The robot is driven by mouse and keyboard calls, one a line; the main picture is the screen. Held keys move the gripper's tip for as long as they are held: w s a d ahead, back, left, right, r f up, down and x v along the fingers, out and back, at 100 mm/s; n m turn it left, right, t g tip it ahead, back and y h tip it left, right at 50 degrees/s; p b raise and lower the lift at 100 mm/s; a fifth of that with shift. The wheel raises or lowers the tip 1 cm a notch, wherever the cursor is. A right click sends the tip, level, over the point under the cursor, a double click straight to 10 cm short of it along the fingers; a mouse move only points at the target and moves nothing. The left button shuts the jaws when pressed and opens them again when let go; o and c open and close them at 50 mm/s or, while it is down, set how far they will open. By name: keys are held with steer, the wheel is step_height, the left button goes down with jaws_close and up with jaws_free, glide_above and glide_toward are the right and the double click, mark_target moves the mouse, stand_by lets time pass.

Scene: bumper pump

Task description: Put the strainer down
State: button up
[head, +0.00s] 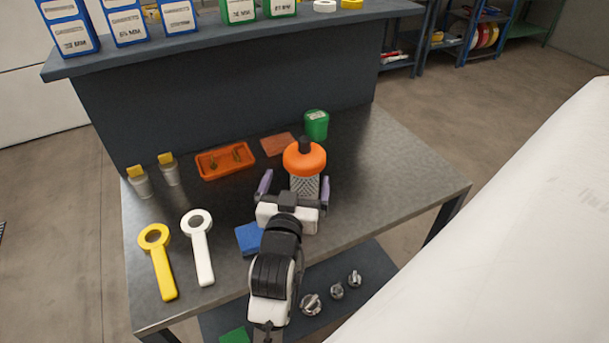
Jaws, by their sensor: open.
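The strainer (305,160) has an orange round top with a black knob and a grey mesh cylinder below. It looks upright at the middle of the metal workbench (375,180). My gripper (296,182) is open, with one purple-grey finger on each side of the mesh. A gap shows between the left finger and the mesh; the right finger is close to it, and I cannot tell if it touches. The strainer's lower end is hidden behind my gripper's body, so its contact with the bench does not show.
A green cup (316,125), a brown-red block (278,144) and an orange tray (225,161) lie behind. Two yellow-capped jars (168,170), white (199,245) and yellow (158,262) ring-headed tools and a blue block (248,238) are left. The bench's right side is clear.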

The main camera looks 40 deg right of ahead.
mark_target(304, 153)
steer(key=shift+w+d+f+b, duration=0.2)
steer(key=shift+w+d+b, duration=0.3)
steer(key=shift+b, duration=2)
steer(key=shift+d+b, duration=0.1)
steer(key=shift+b, duration=0.4)
steer(key=shift+w+d+r+p, duration=0.4)
steer(key=shift+w+d, duration=0.2)
steer(key=shift+d, duration=0.15)
steer(key=p+x, duration=0.1)
steer(key=x, duration=0.4)
steer(key=shift+d, duration=0.2)
steer(key=shift+w+d, duration=0.3)
steer(key=c, duration=1.1)
steer(key=shift+o, duration=0.2)
